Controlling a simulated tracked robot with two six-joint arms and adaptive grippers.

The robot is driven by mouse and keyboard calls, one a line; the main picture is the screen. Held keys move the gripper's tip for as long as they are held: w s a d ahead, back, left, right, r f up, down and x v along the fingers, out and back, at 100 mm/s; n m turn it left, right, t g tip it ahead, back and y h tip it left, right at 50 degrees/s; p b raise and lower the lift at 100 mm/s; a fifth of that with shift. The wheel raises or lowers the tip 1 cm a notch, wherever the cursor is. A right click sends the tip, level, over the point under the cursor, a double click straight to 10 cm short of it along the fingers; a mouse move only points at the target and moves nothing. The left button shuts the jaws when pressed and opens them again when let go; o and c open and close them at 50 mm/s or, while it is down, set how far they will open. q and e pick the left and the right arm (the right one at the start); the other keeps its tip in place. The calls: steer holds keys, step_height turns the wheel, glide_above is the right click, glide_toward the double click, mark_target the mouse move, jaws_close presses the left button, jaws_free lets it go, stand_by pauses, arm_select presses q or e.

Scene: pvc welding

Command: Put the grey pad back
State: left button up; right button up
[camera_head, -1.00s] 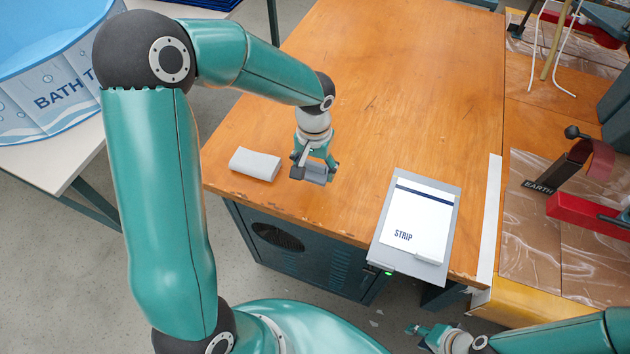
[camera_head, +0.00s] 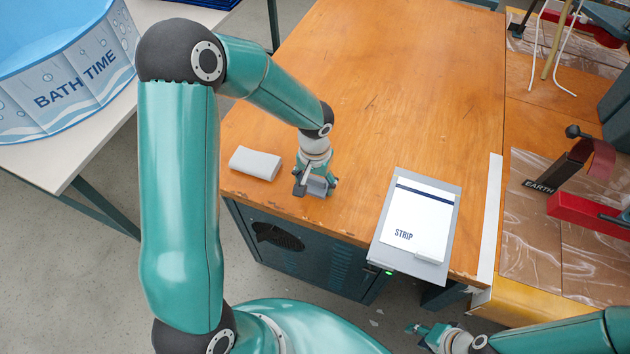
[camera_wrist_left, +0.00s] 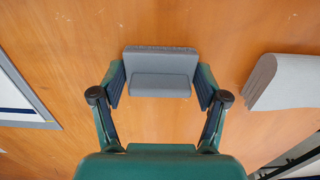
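The grey pad (camera_head: 318,186) is a small block between the fingers of my left gripper (camera_head: 314,183), near the front edge of the wooden table. I cannot tell whether the pad touches the table top. My right gripper (camera_head: 420,335) is low at the bottom of the head view, away from the pad; its fingers are too small to read.
A pale grey rounded block (camera_head: 255,163) lies left of my left gripper. A grey board with a white STRIP sheet (camera_head: 415,222) lies to the right at the front edge. The wooden table (camera_head: 400,90) is clear behind. A red clamp (camera_head: 590,212) stands on the right bench.

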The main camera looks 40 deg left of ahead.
mark_target(315, 180)
arm_select(q)
steer(key=o, duration=0.3)
steer(key=shift+r, duration=0.15)
step_height(315, 180, up, 12)
stand_by(0.5)
stand_by(0.4)
